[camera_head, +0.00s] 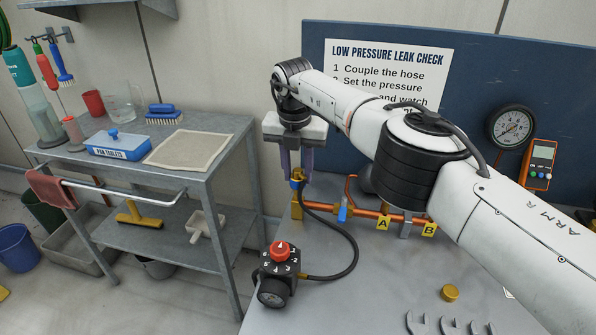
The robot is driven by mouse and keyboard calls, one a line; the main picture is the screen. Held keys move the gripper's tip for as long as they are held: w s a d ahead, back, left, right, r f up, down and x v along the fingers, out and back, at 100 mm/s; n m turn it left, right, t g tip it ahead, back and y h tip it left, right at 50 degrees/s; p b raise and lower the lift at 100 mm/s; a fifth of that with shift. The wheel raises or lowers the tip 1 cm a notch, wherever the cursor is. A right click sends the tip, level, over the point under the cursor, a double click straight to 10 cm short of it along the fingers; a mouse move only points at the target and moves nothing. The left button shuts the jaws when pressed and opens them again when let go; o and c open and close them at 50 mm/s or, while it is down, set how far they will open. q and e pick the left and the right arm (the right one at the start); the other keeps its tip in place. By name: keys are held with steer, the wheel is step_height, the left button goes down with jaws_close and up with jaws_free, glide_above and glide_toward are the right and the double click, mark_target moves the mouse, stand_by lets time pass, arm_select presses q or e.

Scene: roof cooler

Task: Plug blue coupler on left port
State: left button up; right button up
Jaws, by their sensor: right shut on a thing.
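My right gripper (297,170) points down, shut on the blue coupler (296,184), a small blue and brass piece. The coupler is above the left end of the copper pipe (297,210), in line with the upright stub there. I cannot tell whether it is seated on the port or just touching it. A black hose (353,245) runs from beside the coupler down to the black regulator (275,290) with a red knob. The gripper and arm hide part of the coupler and the pipe behind. My left gripper is out of view.
Yellow tags A (383,222) and B (429,229) mark the pipe. A pressure gauge (511,127) and orange meter (538,165) stand at right. Wrenches (450,325) and a brass cap (450,293) lie in front. A grey cart (205,170) stands left. The bench's front middle is clear.

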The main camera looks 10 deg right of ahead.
steer(key=shift+f, duration=0.15)
steer(key=o, duration=1.2)
